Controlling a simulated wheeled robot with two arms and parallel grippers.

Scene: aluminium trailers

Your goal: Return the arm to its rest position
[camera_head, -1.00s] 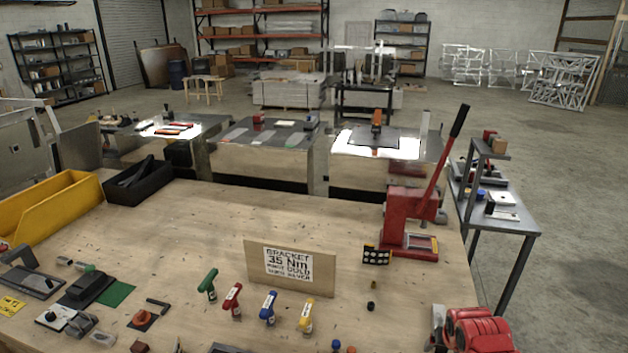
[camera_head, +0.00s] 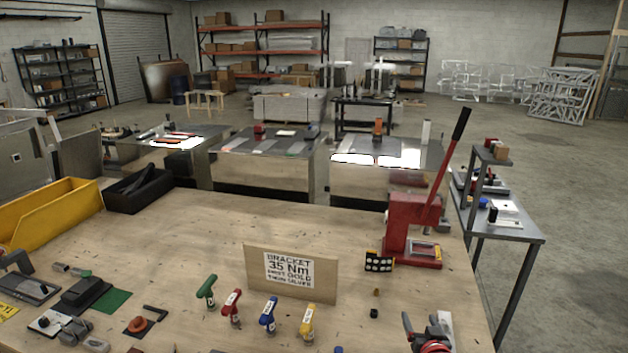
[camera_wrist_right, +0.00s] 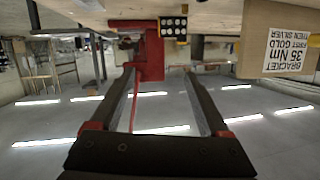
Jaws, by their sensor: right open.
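My right gripper (camera_head: 426,328) shows at the bottom right edge of the head view, near the bench's right front corner. In the right wrist view its two long fingers (camera_wrist_right: 162,80) are spread wide, with nothing between them. Most of my right arm is outside the head view. My left arm and gripper do not show.
The wooden bench (camera_head: 230,228) carries a red lever press (camera_head: 402,232), a sign board (camera_head: 290,273), a small black tray (camera_head: 378,262) and several coloured-handled tools (camera_head: 268,315). A yellow bin (camera_head: 50,215) stands at the left. Grey shelving (camera_head: 510,233) stands right of the bench. The bench's middle back is clear.

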